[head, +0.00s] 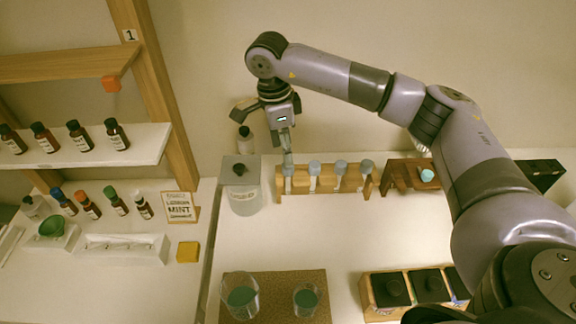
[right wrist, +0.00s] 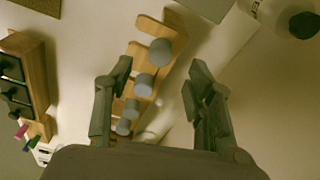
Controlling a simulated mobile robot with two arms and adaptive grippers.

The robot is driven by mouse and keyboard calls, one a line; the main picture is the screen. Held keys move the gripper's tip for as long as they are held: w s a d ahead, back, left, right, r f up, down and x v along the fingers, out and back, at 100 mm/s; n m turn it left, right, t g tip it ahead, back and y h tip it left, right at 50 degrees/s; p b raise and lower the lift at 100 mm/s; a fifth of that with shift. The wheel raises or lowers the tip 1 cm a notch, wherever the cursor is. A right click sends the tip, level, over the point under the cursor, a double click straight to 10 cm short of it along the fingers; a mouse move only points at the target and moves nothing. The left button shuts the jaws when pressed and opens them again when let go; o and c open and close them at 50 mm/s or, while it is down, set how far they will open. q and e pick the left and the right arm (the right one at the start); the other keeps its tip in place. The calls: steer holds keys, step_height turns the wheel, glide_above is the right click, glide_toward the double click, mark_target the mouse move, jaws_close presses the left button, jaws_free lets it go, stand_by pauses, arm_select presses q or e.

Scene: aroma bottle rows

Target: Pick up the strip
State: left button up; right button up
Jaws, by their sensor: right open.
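I cannot make out with certainty which thing is the strip. A small white piece (head: 420,145) shows beside my right arm in the head view, too small to identify. My right gripper (head: 288,153) points down over the left end of a wooden rack (head: 325,195) of blue-capped vials (head: 314,168). In the right wrist view its jaws (right wrist: 160,82) are apart, with nothing held. The grey-blue caps (right wrist: 160,52) and the rack (right wrist: 178,35) appear between and beyond the fingers. My left gripper is not in view.
A clear jar (head: 245,200) and a bottle (head: 245,140) stand left of the rack. A dark wooden holder (head: 398,178) is to its right. Two glasses (head: 240,297) stand on a brown mat (head: 272,278) in front. Table between rack and mat is clear.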

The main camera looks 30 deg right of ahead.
mark_target(287, 172)
steer(key=shift+f+p, duration=0.4)
steer(key=shift+f, duration=0.05)
steer(key=f, duration=0.1)
steer(key=f+p, duration=0.1)
steer(key=f, duration=0.1)
steer(key=f+p, duration=0.1)
steer(key=shift+d+f, duration=0.3)
steer(key=shift+d, duration=0.1)
steer(key=shift+c, duration=0.6)
steer(key=c, duration=0.9)
